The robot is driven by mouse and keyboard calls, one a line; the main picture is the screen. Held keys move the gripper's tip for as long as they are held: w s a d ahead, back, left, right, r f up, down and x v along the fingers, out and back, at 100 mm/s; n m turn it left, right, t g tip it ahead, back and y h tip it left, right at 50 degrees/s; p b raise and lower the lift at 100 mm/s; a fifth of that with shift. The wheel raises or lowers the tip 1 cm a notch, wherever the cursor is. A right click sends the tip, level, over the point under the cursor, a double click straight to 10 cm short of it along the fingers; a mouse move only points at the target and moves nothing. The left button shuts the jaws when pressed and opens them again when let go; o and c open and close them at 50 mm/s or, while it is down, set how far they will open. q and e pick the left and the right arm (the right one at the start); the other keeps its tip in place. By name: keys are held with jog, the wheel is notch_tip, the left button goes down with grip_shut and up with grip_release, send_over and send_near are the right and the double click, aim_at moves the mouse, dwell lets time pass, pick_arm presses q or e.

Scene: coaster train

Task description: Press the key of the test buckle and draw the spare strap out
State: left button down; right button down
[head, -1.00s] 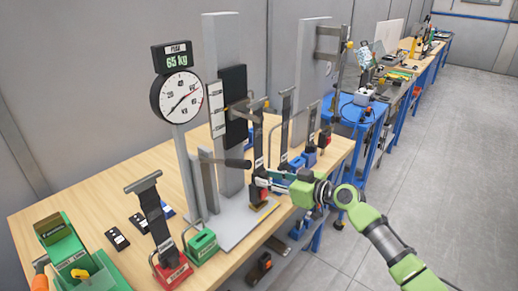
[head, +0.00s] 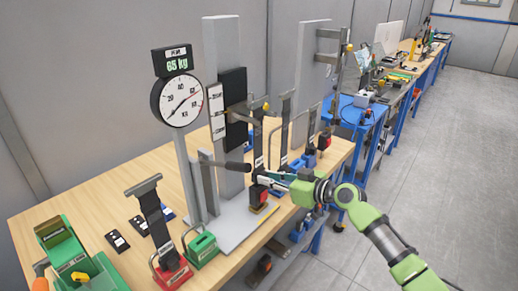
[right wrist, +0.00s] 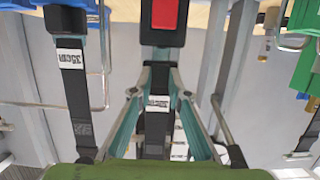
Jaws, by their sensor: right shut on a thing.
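The test buckle (head: 263,197) with its red key stands at the front of the grey test stand. In the right wrist view the buckle (right wrist: 163,36) is at the top, and its red key (right wrist: 164,14) faces me. A dark strap (head: 259,165) with a white label runs up from the buckle. My right gripper (head: 266,178) is shut on this strap just above the buckle. In the right wrist view its fingers (right wrist: 158,76) pinch the strap (right wrist: 156,125) from both sides. Whether the strap's tongue sits inside the buckle I cannot tell. My left gripper is out of view.
The stand's dial (head: 180,100) and 65 kg display (head: 177,60) are at the left. A dark handle (head: 238,165) juts out close to the strap. Other buckled straps stand nearby, one in a red base (head: 172,270). The floor (head: 450,150) at the right is clear.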

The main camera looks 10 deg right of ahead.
jog(key=shift+r+p, duration=1.05)
jog(key=shift+r, duration=1.05)
jog(key=shift+d+f, duration=0.1)
